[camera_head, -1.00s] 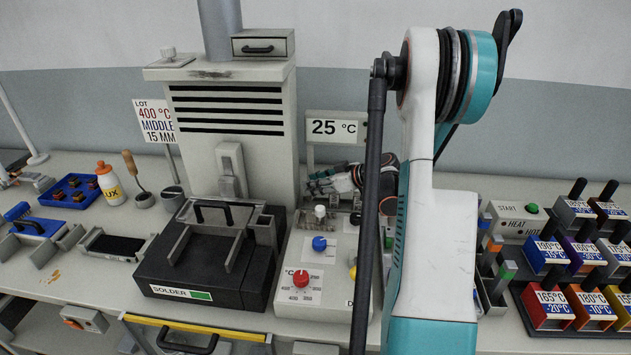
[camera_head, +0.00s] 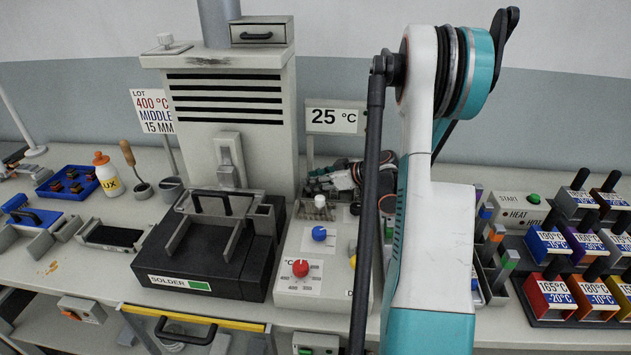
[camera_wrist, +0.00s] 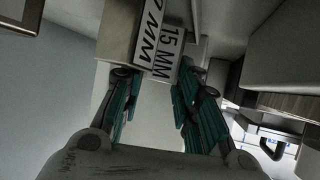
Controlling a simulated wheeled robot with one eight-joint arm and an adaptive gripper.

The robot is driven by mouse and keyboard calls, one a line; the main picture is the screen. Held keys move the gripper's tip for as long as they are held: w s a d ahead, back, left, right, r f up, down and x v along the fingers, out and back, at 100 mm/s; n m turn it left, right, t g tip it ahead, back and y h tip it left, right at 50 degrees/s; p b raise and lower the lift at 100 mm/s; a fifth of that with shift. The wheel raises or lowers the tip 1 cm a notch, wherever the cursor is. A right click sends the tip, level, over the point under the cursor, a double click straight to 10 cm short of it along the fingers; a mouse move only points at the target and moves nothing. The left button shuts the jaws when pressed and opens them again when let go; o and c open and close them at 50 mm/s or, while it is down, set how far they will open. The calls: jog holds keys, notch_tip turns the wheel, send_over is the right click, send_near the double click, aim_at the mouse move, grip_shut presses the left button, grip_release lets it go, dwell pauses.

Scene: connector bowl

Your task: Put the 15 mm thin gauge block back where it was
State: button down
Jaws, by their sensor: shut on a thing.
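In the wrist view, my gripper (camera_wrist: 156,98) has its teal-padded fingers on either side of a pale block labelled 15 MM (camera_wrist: 168,57), and it is shut on that block. A second pale block, whose label reads 7 MM with its start cut off (camera_wrist: 150,35), stands close along its left side. I cannot tell whether the two touch. In the head view, the held block cannot be made out and my upright arm hides much of the bench behind it. A sign (camera_head: 153,111) reads LOT, 400 °C, MIDDLE, 15 MM.
A black SOLDER unit (camera_head: 205,268) and a control box with a red knob (camera_head: 300,268) stand left of my arm. A 25 °C sign (camera_head: 335,117) is behind them. Right are a START box (camera_head: 520,206) and several coloured, temperature-labelled blocks (camera_head: 553,290).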

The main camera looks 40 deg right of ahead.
jog(key=shift+s+a+f+b, duration=0.1)
jog(key=shift+s+f+b, duration=0.05)
jog(key=shift+f+b, duration=0.25)
jog(key=shift+s+a+f+b, duration=0.1)
jog(key=shift+s+f+b, duration=0.05)
jog(key=shift+f+b, duration=0.2)
dwell(0.3)
jog(key=c, duration=1.1)
grip_release()
jog(key=shift+a, duration=0.15)
jog(key=shift+s, duration=0.1)
jog(key=shift+s+d, duration=0.1)
jog(key=shift+d, duration=0.1)
jog(key=shift+s+d+r, duration=0.15)
jog(key=shift+s+r, duration=0.05)
jog(key=shift+s, duration=0.1)
jog(key=v, duration=0.7)
jog(key=r+v, duration=0.1)
jog(key=v, duration=0.3)
jog(key=shift+w+a+r, duration=0.1)
jog(key=shift+w+a, duration=0.1)
jog(key=shift+a, duration=0.15)
